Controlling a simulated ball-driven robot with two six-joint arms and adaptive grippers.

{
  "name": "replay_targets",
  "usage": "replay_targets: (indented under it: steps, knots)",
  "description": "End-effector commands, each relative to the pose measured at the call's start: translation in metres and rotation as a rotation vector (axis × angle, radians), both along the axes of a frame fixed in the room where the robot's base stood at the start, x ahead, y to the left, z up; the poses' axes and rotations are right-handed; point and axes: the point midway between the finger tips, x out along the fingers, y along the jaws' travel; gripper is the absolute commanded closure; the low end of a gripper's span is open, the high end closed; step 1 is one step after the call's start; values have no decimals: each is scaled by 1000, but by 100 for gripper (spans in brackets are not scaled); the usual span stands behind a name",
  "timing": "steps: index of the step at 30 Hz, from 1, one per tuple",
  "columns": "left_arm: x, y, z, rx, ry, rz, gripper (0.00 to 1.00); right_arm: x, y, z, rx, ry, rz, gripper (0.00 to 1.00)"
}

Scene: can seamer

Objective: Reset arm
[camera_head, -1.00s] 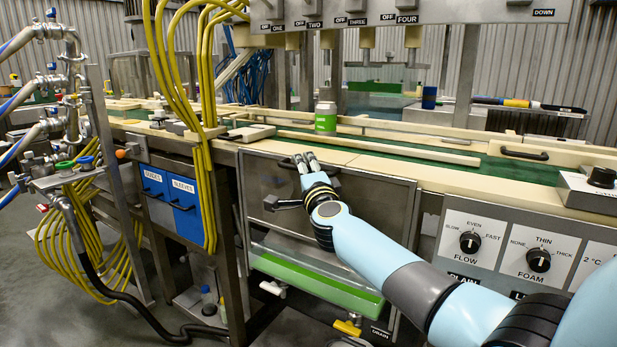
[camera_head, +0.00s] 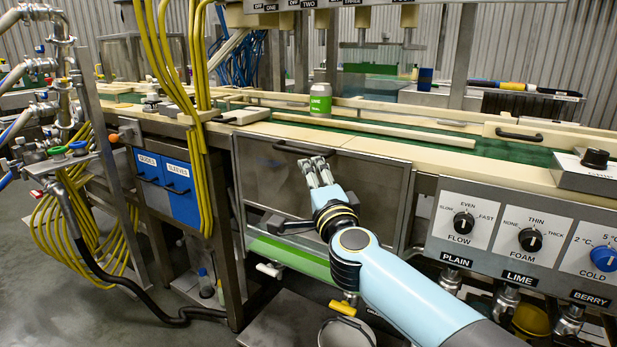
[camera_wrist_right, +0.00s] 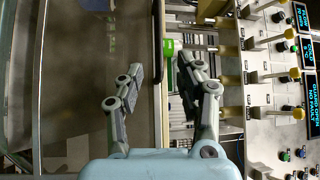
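My right gripper (camera_head: 318,165) is in front of the clear panel (camera_head: 380,190) below the conveyor's front edge. My left arm and gripper are not in view.
A black handle (camera_head: 303,149) is at the panel's top edge, close to my right fingers. Yellow hoses (camera_head: 195,110) hang at the left. A control panel with knobs (camera_head: 532,240) stands at the right. A status screen (camera_wrist_right: 291,92) reads "GUARD OPEN NO FAULT".

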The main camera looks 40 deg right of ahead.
Motion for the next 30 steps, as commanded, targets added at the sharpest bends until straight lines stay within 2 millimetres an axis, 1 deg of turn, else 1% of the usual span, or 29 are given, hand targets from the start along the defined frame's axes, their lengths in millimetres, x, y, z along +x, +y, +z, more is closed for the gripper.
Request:
replay_targets:
  steps: [8,10,11,14,15,17,18,20,21,23,24,26,27,29,30]
  knots:
    - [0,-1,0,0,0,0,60,-1,0,-2,0,3,0,64]
    - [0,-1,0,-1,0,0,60,-7,1,-12,3,23,0,64]
    - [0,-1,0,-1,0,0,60,-11,1,-21,5,39,-1,64]
    - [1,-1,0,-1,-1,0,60,-27,0,-72,-33,144,-7,64]
    - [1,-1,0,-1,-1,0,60,-36,2,-100,-76,207,1,64]
    - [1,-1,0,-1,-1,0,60,-53,6,-146,-157,315,29,64]
    - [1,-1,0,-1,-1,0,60,-66,10,-177,-216,390,57,64]
    - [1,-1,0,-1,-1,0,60,-89,17,-222,-304,502,109,64]
    - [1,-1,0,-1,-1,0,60,-106,22,-252,-358,575,148,64]
    - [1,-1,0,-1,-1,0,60,-134,30,-293,-436,683,214,64]
    - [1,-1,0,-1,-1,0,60,-155,35,-320,-486,755,262,64]
    - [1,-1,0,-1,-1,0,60,-188,42,-357,-556,859,341,64]
    - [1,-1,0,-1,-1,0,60,-213,47,-381,-601,928,396,64]
    - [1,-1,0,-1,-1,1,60,-251,53,-413,-664,1029,483,64]
    - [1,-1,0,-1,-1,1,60,-278,57,-433,-705,1095,545,64]
